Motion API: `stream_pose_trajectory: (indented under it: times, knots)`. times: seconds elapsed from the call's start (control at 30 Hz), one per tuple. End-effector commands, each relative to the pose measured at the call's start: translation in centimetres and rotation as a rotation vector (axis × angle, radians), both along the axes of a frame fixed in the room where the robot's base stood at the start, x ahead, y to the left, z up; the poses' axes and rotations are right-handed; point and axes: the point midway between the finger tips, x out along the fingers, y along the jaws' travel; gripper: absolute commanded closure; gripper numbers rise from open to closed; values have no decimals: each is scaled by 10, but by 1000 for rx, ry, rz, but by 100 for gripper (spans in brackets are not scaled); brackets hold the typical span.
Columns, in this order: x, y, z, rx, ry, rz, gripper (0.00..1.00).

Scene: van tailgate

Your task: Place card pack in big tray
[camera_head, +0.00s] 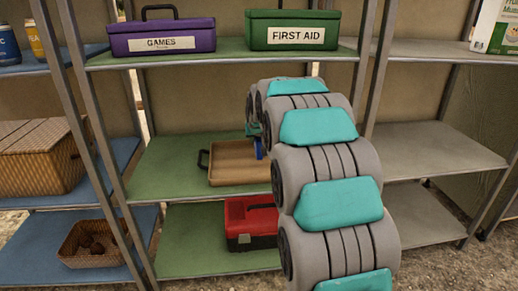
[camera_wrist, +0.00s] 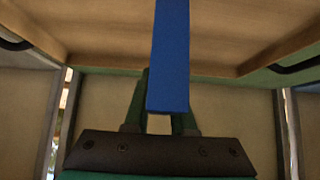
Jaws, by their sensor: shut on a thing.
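The card pack is a narrow blue block (camera_wrist: 170,60), seen close up in the wrist view. It also shows as a small blue strip in the head view (camera_head: 259,149). My gripper (camera_wrist: 163,78) is shut on it, and the pack hides part of the fingers. In the head view my gripper (camera_head: 255,131) is mostly hidden by my arm. The big tray (camera_head: 232,177) is tan with a black handle, on the green middle shelf. The pack appears over the tray; I cannot tell whether it touches the tray. The tray's wooden inside (camera_wrist: 90,30) fills the top of the wrist view.
Above are a purple GAMES box (camera_head: 160,37) and a green FIRST AID box (camera_head: 291,30). A red toolbox (camera_head: 250,222) sits on the shelf below. A wicker basket (camera_head: 40,157) and a smaller basket (camera_head: 92,245) are at left. The right middle shelf (camera_head: 428,148) is bare.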

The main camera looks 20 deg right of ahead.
Motion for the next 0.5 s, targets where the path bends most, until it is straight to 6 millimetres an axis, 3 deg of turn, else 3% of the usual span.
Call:
stream_pose_trajectory:
  times: [0.2, 0.4, 0.5]
  knots:
    - [6, -14, -2, 0, -1, -2, 100]
    - [5, -12, -34, 1, 4, 0, 100]
    - [5, -12, -37, 0, 1, 0, 100]
